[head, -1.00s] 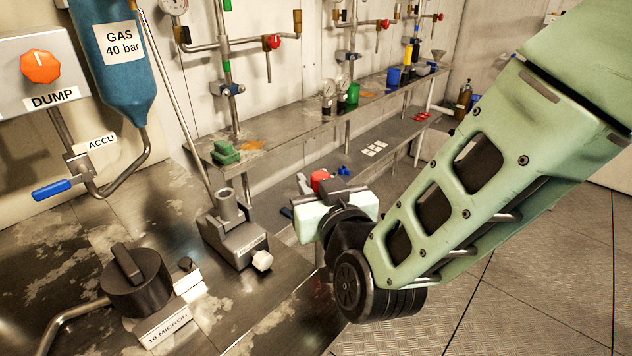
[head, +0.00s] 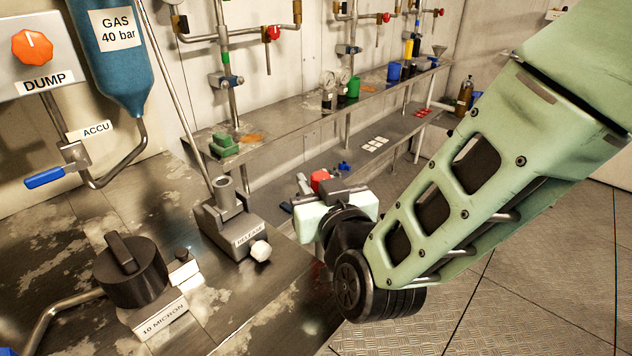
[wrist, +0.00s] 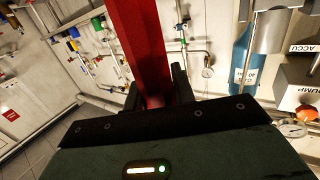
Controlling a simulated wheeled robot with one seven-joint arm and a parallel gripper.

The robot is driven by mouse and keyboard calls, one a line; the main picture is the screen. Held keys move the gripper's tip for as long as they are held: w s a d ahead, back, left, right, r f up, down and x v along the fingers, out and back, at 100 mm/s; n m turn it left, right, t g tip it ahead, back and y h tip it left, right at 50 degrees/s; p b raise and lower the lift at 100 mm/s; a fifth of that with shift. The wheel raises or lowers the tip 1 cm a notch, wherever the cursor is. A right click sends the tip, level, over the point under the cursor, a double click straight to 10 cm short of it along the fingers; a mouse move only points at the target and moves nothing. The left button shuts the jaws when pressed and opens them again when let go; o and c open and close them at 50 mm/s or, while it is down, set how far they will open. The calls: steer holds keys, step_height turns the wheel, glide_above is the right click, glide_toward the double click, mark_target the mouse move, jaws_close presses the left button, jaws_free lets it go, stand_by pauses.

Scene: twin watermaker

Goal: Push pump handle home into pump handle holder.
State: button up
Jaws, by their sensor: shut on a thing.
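My gripper (head: 338,198) is low, beyond the right edge of the metal bench in the head view. In the wrist view its two dark fingers (wrist: 158,92) are shut on a long red bar, seemingly the pump handle (wrist: 138,40), which runs up out of the picture. In the head view a red patch (head: 320,178) shows behind the gripper; whether it is the handle is unclear. A grey block marked RELEASE (head: 236,238), with an upright hollow tube (head: 224,194), stands on the bench left of the gripper, apart from it. It may be the handle holder.
A black-capped filter marked 10 MICRON (head: 130,272) stands at the front of the bench (head: 60,245). A blue gas bottle (head: 112,55) and DUMP box (head: 35,45) are at the left. A shelf (head: 290,125) runs along the wall. Floor is clear at right.

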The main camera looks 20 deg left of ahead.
steer(key=shift+f+b, duration=0.6)
steer(key=shift+f, duration=0.15)
steer(key=o, duration=0.9)
steer(key=shift+s, duration=0.1)
steer(key=shift+p+v, duration=7.4)
steer(key=shift+v, duration=1.2)
